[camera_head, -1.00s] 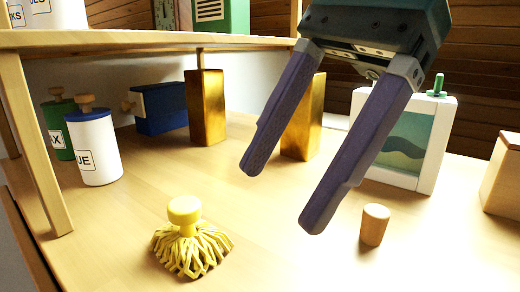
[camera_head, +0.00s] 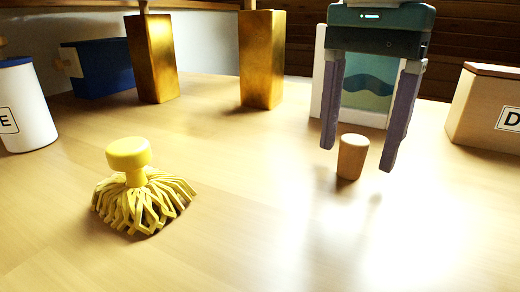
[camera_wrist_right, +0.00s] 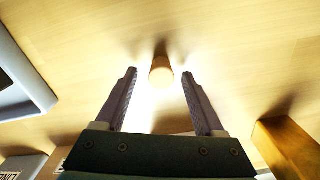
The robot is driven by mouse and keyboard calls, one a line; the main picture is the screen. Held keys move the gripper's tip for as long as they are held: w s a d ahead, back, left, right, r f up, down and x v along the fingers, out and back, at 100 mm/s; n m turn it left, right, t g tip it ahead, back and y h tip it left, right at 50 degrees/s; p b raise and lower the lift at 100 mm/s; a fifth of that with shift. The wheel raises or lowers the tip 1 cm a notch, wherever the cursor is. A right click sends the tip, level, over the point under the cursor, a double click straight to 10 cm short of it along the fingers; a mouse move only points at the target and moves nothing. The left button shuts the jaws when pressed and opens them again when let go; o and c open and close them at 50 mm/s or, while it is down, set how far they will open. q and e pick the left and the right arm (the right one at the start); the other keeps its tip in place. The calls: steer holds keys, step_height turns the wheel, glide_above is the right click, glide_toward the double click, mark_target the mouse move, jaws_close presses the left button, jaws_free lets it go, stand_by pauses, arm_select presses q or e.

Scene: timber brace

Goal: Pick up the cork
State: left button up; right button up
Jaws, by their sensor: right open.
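The cork (camera_head: 352,157) is a small tan tapered cylinder standing upright on the wooden table, right of the middle in the head view. My right gripper (camera_head: 358,158) is open, its two purple-grey fingers pointing down on either side of the cork in that view, with clear gaps. In the right wrist view the cork (camera_wrist_right: 161,70) shows between and just beyond the fingertips of the gripper (camera_wrist_right: 160,80). I cannot tell whether the fingertips are level with it. My left gripper is not in view.
A yellow mop-like brush (camera_head: 135,190) stands on the table at left. Two gold blocks (camera_head: 152,60) (camera_head: 262,60), a framed picture (camera_head: 320,75) and a wooden box (camera_head: 488,105) stand behind. A white canister (camera_head: 28,110) is at far left. The front table is clear.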

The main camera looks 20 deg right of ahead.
steer(key=shift+a+f, duration=0.1)
steer(key=shift+f, duration=0.3)
steer(key=shift+c, duration=0.4)
jaws_close()
